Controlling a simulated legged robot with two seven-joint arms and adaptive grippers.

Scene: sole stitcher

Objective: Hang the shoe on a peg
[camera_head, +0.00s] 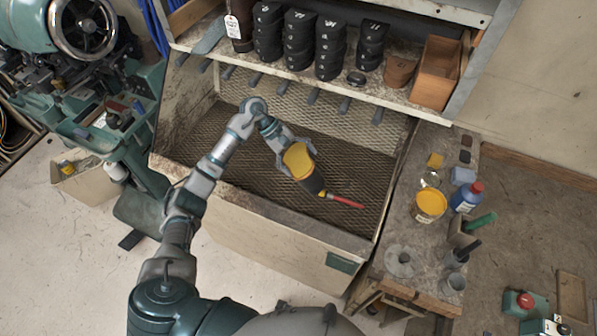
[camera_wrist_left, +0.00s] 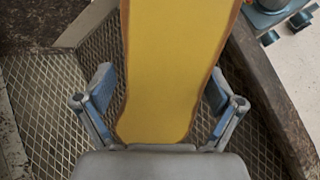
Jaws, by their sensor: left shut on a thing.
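The shoe (camera_head: 299,160) is in my left gripper (camera_head: 292,152), above the mesh floor of the open bin. Its yellow sole faces the head camera, and its dark end points down and right. In the left wrist view the yellow sole (camera_wrist_left: 170,60), with a brown edge, stands between the two blue-grey fingers of the left gripper (camera_wrist_left: 159,92). Several dark pegs (camera_head: 313,95) stick out in a row along the shelf's front edge, above and behind the shoe. They look bare. My right gripper is not in view.
The shelf (camera_head: 395,103) holds stacked black pieces (camera_head: 300,40) and a wooden box (camera_head: 436,72). A red rod (camera_head: 343,200) shows over the bin's mesh (camera_head: 235,130). A bench at the right holds a yellow pot (camera_head: 431,204) and blue bottle (camera_head: 466,197). A green machine (camera_head: 60,30) stands left.

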